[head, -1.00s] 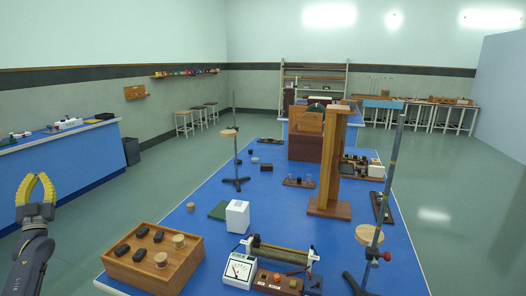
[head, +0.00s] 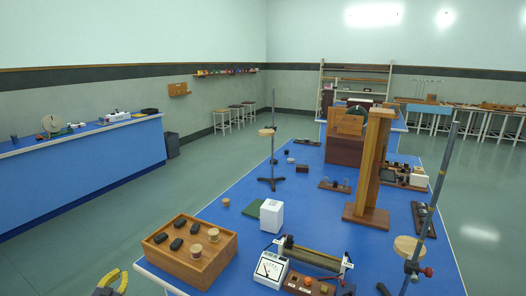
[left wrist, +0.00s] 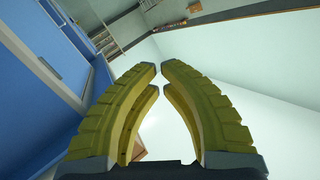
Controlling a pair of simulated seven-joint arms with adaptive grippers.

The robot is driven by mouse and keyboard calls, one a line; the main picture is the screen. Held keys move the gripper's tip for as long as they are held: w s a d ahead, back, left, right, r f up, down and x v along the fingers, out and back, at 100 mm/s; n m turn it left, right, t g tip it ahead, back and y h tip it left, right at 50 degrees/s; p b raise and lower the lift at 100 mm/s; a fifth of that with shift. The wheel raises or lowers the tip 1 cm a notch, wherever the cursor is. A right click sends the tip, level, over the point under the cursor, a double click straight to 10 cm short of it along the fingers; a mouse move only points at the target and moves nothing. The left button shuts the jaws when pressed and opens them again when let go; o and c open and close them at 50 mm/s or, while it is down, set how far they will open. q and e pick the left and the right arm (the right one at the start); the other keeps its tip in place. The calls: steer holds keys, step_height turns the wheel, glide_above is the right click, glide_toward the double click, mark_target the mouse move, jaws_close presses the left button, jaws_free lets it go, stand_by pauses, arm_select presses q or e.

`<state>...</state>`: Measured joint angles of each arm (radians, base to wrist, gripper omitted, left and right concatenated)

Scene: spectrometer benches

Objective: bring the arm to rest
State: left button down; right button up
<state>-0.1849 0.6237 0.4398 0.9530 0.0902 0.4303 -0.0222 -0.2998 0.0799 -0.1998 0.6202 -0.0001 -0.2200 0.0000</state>
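My left gripper (head: 112,278) shows at the bottom edge of the head view, left of the near corner of the blue bench (head: 206,212). Only its yellow fingers and a bit of its dark body show. In the left wrist view the two yellow curved fingers (left wrist: 160,68) lean together and their tips almost meet, with nothing between them. The gripper is apart from the wooden block box (head: 160,254) on the bench. My right gripper is in neither view.
The blue bench carries a white meter (head: 269,270), a white box (head: 270,216), a wooden stand (head: 371,170) and tall metal rod stands (head: 272,150). A blue side counter (head: 90,175) is at the left. Clear floor lies between counter and bench.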

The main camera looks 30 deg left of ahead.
arm_select(q)
steer(key=s+d+f+m+g+h, duration=0.15)
steer(key=s+d+f, duration=0.35)
steer(key=d+f, duration=0.5)
steer(key=s+d+f+g+h, duration=0.2)
steer(key=s+d+f+g, duration=0.15)
steer(key=d+f, duration=0.6)
steer(key=s+d+f+g+h, duration=0.15)
steer(key=s+d+f, duration=0.45)
steer(key=f, duration=0.7)
steer(key=s+d+f+m+g+h, duration=0.1)
steer(key=s+d+f+g, duration=0.1)
steer(key=s+d+f, duration=0.2)
steer(key=s+d+f+m+g+h, duration=0.1)
steer(key=s+d+f, duration=0.4)
steer(key=s+d, duration=0.6)
steer(key=s+d+f+m+g+h, duration=0.2)
steer(key=s+d+f, duration=0.3)
steer(key=d, duration=1.4)
steer(key=shift+s+g, duration=0.75)
steer(key=shift+s, duration=0.45)
